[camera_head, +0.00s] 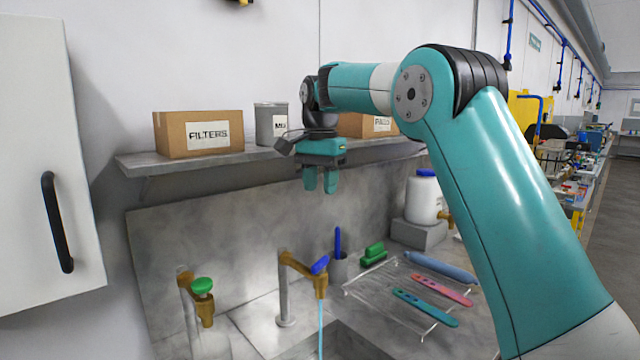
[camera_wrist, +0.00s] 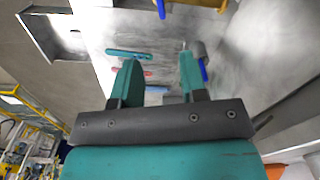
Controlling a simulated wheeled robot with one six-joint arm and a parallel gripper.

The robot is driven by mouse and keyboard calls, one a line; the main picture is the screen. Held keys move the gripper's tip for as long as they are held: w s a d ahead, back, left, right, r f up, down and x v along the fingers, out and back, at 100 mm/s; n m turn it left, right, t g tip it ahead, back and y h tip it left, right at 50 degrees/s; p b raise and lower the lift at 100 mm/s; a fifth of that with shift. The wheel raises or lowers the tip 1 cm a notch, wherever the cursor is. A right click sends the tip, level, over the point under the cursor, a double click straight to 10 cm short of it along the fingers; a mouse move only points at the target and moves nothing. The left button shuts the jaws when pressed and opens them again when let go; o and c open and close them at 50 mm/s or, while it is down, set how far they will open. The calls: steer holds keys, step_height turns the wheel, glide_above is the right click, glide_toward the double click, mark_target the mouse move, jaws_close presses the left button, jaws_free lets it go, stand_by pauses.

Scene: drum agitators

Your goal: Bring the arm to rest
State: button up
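My arm reaches in from the right in the head view, bent at the elbow. My gripper (camera_head: 321,181) hangs pointing down in front of the wall shelf, above the sink counter. Its two teal fingers are apart with nothing between them. The wrist view also shows my gripper (camera_wrist: 158,72) open and empty, with the counter and drying rack area beyond the fingertips. Nothing touches the fingers.
A shelf (camera_head: 200,160) holds a filters box (camera_head: 198,134), a grey can (camera_head: 271,124) and another box (camera_head: 366,125). Below are a green-handled tap (camera_head: 203,300), a blue-handled tap (camera_head: 300,275) with water running, a wire rack (camera_head: 375,300) and a white container (camera_head: 423,199).

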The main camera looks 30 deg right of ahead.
stand_by(0.3)
steer(key=s+a+f+n+y, duration=0.1)
steer(key=s+a+f+n, duration=0.3)
steer(key=s+a+n, duration=0.3)
steer(key=s+a+f+n+y+b, duration=0.1)
steer(key=s+a+f+n, duration=0.3)
steer(key=s, duration=1.2)
steer(key=a+n, duration=0.3)
steer(key=a, duration=0.2)
steer(key=shift+a+n+t+y+b, duration=0.3)
steer(key=shift+n, duration=0.1)
steer(key=o, duration=0.3)
steer(key=s+a+f+n+y, duration=0.1)
steer(key=s+a+f+n, duration=0.2)
steer(key=s, duration=0.8)
steer(key=shift+f+n+y, duration=0.3)
steer(key=shift+f+n, duration=0.35)
steer(key=shift+n, duration=0.15)
steer(key=shift+o, duration=1.2)
steer(key=shift+s+a+f, duration=0.1)
steer(key=shift+s+a, duration=0.05)
steer(key=shift+c, duration=0.5)
